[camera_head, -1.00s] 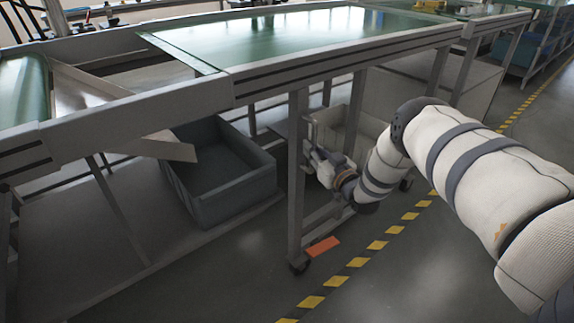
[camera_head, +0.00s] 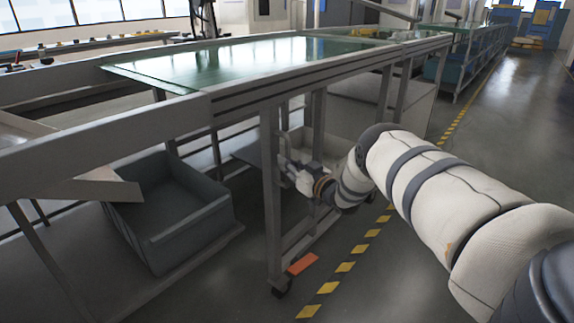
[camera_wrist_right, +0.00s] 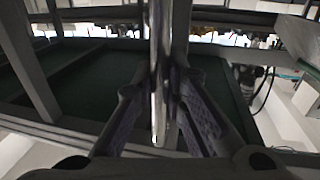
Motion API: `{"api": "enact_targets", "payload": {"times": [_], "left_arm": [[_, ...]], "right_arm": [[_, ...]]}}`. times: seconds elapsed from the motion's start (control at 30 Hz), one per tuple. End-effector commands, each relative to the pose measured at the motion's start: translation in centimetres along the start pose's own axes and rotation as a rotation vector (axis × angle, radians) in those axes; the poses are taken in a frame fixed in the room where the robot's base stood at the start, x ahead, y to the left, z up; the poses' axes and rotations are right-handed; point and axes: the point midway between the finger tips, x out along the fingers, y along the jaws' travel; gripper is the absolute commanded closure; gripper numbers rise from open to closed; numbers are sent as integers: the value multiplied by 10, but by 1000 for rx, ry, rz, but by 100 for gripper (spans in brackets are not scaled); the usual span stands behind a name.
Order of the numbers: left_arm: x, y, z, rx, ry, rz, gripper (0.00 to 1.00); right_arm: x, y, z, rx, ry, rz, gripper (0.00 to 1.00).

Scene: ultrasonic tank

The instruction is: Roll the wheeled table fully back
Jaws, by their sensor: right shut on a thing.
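The wheeled table (camera_head: 330,76) has a green top, a grey metal frame and legs on casters. It stands from the centre toward the upper right of the head view. A caster (camera_head: 282,290) shows under its near leg, beside an orange piece (camera_head: 303,264). My right gripper (camera_head: 285,168) reaches in from the right, below the tabletop, at the near end of the frame. In the wrist view its fingers (camera_wrist_right: 160,120) are shut on an upright metal bar (camera_wrist_right: 158,60). My left gripper is not in view.
A grey bin (camera_head: 190,220) stands left of the near leg, with a sloping chute (camera_head: 80,180) above it. A light box (camera_head: 318,148) sits under the table. Yellow-black floor tape (camera_head: 358,250) runs along the right side. The floor farther right is open.

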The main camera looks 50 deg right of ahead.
Motion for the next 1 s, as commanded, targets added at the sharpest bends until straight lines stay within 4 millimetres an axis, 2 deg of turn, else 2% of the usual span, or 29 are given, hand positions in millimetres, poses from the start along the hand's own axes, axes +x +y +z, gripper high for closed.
{"api": "enact_targets", "payload": {"times": [0.03, 0.07, 0.13, 0.43, 0.53, 0.63, 0.8, 1.0], "left_arm": [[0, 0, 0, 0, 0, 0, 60], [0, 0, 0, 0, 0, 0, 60], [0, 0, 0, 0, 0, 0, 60], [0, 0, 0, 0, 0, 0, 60], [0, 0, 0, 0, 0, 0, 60], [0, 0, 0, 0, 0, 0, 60], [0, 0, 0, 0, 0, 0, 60], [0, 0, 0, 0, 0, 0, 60]], "right_arm": [[-1, 0, 2, 0, -5, 0, 100], [-1, 0, 2, 0, -5, 0, 84], [-1, 0, 2, 0, -4, 0, 68], [-1, 0, 1, 0, -2, 0, 67], [-9, 0, 1, 0, -3, 0, 67], [-30, 0, 0, 4, -3, 3, 67], [-78, 0, 0, 4, -3, 4, 67], [-114, 0, 1, 1, -4, 2, 67]]}}
